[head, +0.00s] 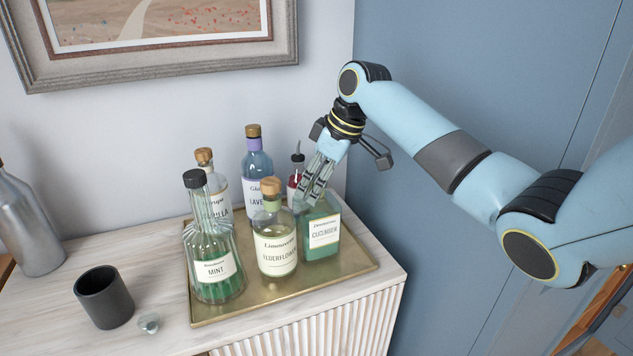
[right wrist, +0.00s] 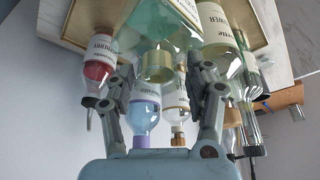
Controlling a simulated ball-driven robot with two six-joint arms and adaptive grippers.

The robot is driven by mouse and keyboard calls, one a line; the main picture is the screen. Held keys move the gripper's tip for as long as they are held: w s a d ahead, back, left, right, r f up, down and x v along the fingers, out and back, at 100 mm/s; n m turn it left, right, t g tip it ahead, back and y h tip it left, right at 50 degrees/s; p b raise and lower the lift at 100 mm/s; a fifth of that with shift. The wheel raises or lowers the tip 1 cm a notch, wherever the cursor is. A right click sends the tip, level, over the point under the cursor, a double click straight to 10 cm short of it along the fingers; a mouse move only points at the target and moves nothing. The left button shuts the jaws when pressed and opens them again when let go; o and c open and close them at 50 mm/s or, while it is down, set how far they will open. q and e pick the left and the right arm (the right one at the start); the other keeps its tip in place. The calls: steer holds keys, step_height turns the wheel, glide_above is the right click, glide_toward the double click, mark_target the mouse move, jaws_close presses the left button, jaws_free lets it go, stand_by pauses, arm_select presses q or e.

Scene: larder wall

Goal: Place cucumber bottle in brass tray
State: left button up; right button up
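The cucumber bottle (head: 322,236) is green glass with a white label. It stands upright at the right side of the brass tray (head: 345,277) and appears to rest on its floor. My right gripper (head: 311,203) is above it, fingers pointing down around its neck, which they partly hide. In the right wrist view the bottle (right wrist: 150,22) has its neck between the two fingers (right wrist: 163,80), with gaps on both sides, so the gripper is open. My left gripper is not in view.
The tray also holds the mint (head: 215,265), elderflower (head: 275,248), lavender (head: 257,165) and vanilla (head: 211,180) bottles, and a red bottle (head: 296,172) behind the cucumber bottle. A dark cup (head: 104,298), a glass stopper (head: 149,323) and a metal bottle (head: 27,225) stand left of the tray.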

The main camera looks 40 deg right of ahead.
steer(key=shift+r, duration=0.15)
steer(key=p+v, duration=0.8)
steer(key=v, duration=0.4)
stand_by(0.3)
